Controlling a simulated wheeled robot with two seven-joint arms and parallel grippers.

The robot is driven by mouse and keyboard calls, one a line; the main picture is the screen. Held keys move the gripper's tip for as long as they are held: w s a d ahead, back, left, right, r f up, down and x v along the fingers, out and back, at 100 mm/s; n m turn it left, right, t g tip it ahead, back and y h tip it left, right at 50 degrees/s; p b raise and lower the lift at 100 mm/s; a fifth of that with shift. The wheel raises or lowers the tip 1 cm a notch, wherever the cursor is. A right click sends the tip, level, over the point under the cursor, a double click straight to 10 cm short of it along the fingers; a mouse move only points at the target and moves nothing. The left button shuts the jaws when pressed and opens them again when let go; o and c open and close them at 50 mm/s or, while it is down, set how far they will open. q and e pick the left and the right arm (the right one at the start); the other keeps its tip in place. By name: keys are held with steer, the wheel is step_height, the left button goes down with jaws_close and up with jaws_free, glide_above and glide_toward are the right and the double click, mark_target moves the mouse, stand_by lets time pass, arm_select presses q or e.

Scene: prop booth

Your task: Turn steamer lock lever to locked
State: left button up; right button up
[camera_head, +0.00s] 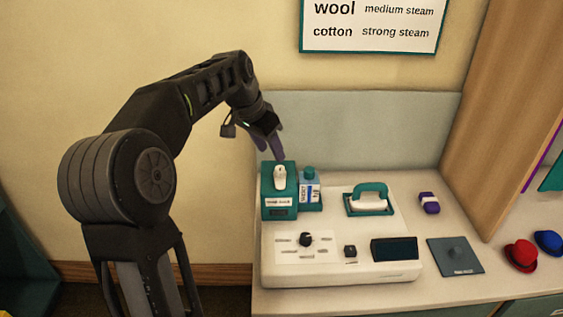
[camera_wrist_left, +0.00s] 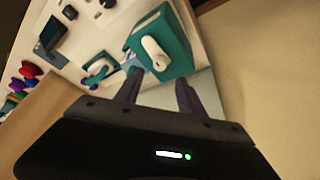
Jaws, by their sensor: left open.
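A white lever (camera_head: 279,178) sits on top of a teal box (camera_head: 279,211) at the back left of the white steamer console (camera_head: 340,275). The box has a small white label, too small to read surely. In the left wrist view, the lever (camera_wrist_left: 154,52) lies on the teal box (camera_wrist_left: 180,45) just beyond my fingertips. My left gripper (camera_head: 279,151) is open and empty, pointing down, above and behind the lever. Its two fingers (camera_wrist_left: 158,86) are spread apart in the left wrist view; contact with the box cannot be told. My right gripper is out of view.
A blue bottle (camera_head: 310,190) stands close right of the teal box. The iron (camera_head: 370,200), a purple block (camera_head: 429,203), a dark plate (camera_head: 455,256) and red (camera_head: 520,254) and blue (camera_head: 549,242) hats lie further right. A grey panel (camera_head: 380,120) rises behind.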

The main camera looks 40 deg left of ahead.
mark_target(280, 168)
arm_select(q)
steer(key=shift+p+x, duration=0.5)
steer(key=shift+x, duration=3.55)
steer(key=shift+c, duration=0.3)
jaws_close()
